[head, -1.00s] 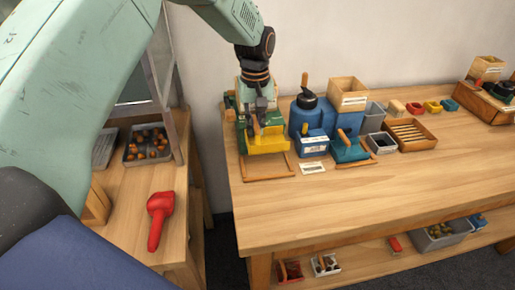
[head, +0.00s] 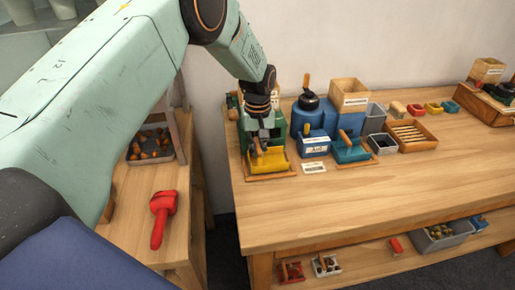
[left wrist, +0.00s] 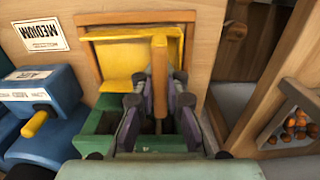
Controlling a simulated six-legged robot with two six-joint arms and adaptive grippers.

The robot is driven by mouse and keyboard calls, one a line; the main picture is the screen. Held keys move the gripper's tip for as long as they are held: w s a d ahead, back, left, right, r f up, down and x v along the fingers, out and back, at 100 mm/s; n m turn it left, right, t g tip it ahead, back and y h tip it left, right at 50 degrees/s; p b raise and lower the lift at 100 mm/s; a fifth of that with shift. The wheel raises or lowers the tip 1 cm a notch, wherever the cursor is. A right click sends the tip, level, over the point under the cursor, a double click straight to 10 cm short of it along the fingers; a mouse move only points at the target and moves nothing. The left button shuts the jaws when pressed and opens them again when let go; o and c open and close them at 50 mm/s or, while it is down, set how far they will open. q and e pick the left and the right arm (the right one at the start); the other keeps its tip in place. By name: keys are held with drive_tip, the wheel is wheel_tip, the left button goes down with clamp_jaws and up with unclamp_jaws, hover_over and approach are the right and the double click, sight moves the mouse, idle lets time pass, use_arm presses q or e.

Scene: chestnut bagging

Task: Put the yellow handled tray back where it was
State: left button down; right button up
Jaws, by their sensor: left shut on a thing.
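The yellow handled tray (head: 270,162) is at the left end of the long table, in front of the green machine (head: 283,124). My left gripper (head: 259,146) comes down on it from above. In the left wrist view my gripper (left wrist: 158,102) is shut on the upright wooden handle (left wrist: 159,62) of the yellow tray (left wrist: 122,63). The tray is over a thin wooden frame (left wrist: 133,17), which borders it on its far and side edges. I cannot tell whether the tray rests on the table. My right gripper is not in view.
A blue machine (head: 315,122) and a blue handled tray (head: 353,151) stand to the right. A label card (head: 314,167) lies beside the frame. A side table at left holds a red scoop (head: 160,215). The long table's front is clear.

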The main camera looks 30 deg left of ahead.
use_arm(q)
drive_tip(key=shift+d+f, duration=0.1)
drive_tip(key=shift+f, duration=0.2)
drive_tip(key=c, duration=1.6)
unclamp_jaws()
drive_tip(key=shift+w+a+f, duration=0.4)
drive_tip(key=shift+w+f, duration=0.05)
drive_tip(key=shift+o, duration=0.8)
drive_tip(key=shift+s+r, duration=0.1)
drive_tip(key=shift+o, duration=0.2)
drive_tip(key=shift+s+d+r, duration=0.3)
drive_tip(key=shift+s, duration=0.05)
drive_tip(key=shift+w+a, duration=0.1)
drive_tip(key=shift+w, duration=0.05)
drive_tip(key=shift+w+a+r, duration=0.15)
drive_tip(key=shift+w, duration=0.05)
wheel_tip(320, 180, up, 11)
drive_tip(key=shift+s+f, duration=0.1)
drive_tip(key=shift+r, duration=0.45)
drive_tip(key=shift+s+r, duration=0.15)
drive_tip(key=shift+r, duration=0.15)
